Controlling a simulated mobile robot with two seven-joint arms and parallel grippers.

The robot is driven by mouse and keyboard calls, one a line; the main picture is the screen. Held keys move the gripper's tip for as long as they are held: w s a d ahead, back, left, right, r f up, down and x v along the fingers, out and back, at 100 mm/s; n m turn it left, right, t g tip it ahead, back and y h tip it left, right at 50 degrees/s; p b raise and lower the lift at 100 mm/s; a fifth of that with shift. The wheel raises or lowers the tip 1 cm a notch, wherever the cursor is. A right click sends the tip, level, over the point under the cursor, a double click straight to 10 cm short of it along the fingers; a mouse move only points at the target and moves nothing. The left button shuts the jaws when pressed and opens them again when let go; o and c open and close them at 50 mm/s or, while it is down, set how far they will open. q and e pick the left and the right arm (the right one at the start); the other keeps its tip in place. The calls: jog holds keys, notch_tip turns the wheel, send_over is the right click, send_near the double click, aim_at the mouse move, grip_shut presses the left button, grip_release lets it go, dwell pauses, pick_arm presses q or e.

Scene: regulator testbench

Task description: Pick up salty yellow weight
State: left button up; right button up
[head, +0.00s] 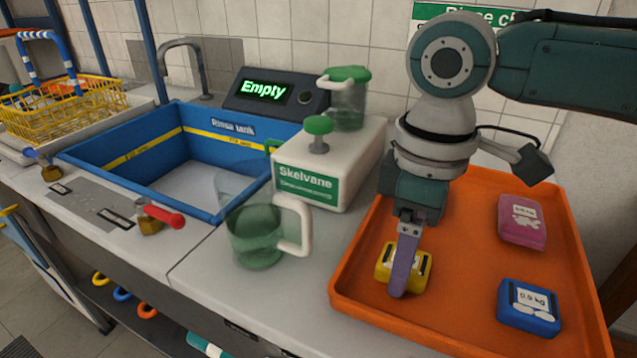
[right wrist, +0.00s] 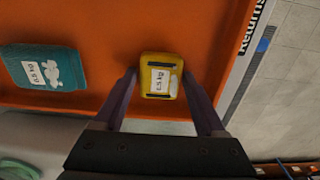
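The yellow weight (head: 383,274) lies in the orange tray (head: 352,284) near its left side, partly hidden behind a purple finger. My right gripper (head: 403,280) points down at it. In the right wrist view the yellow weight (right wrist: 161,78), with a white label and black bands, sits between the two fingertips of the right gripper (right wrist: 160,78). The fingers are apart, one on each side, with what look like narrow gaps; I cannot tell whether either touches. My left gripper is not in view.
A blue weight (head: 528,307) and a pink weight (head: 522,222) lie farther right in the tray. A teal weight (right wrist: 45,68) shows in the wrist view. A green jug (head: 255,240), white Skelvane box (head: 330,160) and blue rinse tank (head: 100,155) stand left.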

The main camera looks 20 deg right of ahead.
grip_shut()
dwell(0.3)
dwell(0.3)
